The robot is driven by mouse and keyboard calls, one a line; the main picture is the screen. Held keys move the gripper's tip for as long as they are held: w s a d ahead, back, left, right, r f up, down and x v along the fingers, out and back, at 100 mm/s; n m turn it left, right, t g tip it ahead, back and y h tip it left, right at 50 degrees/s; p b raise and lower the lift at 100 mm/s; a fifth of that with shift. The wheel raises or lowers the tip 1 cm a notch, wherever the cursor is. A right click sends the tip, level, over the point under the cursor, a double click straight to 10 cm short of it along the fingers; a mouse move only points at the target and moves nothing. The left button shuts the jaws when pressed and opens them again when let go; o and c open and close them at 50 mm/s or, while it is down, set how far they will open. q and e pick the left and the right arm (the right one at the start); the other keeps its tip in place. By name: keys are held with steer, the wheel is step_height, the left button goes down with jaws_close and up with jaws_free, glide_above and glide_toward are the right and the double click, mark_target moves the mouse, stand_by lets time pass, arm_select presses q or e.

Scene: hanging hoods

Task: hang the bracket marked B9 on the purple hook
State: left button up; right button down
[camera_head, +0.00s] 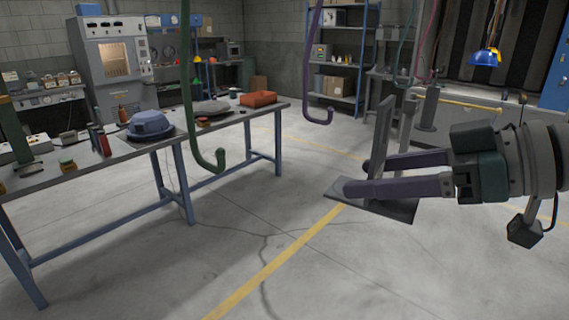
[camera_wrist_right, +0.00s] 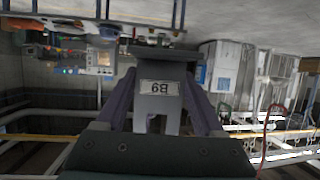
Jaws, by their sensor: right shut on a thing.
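The grey bracket (camera_head: 384,130) is held up in the head view, with a tall upright plate and a flat foot at its lower end. In the right wrist view its face carries a label reading B9 (camera_wrist_right: 159,87), upside down in the picture. My right gripper (camera_head: 360,178) is shut on the bracket, with its purple-grey fingers on either side. The purple hook (camera_head: 308,70) hangs from above, left of the bracket and apart from it. Its curved tip (camera_head: 325,117) is at the lower end. My left gripper is not in view.
A green hook (camera_head: 187,90) hangs further left, in front of the workbench (camera_head: 110,152). Further hooks hang at the right, one near a blue and yellow hood (camera_head: 487,58). The floor below is clear.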

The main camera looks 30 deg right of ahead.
mark_target(336, 181)
steer(key=shift+w+a, duration=0.2)
steer(key=shift+w, duration=0.35)
steer(key=shift+w+a, duration=0.2)
steer(key=shift+w, duration=0.35)
steer(key=shift+w+a, duration=0.2)
steer(key=shift+w, duration=0.15)
steer(key=shift+w+a, duration=0.2)
steer(key=shift+w, duration=0.35)
steer(key=shift+w+a, duration=0.2)
steer(key=shift+w, duration=0.3)
steer(key=shift+w+a+b, duration=0.2)
steer(key=shift+w+a, duration=0.1)
steer(key=shift+w, duration=0.4)
steer(key=shift+w+a+b, duration=0.2)
steer(key=shift+w+a, duration=0.1)
steer(key=shift+w, duration=0.35)
steer(key=shift+f+b, duration=1.35)
steer(key=shift+b, duration=0.1)
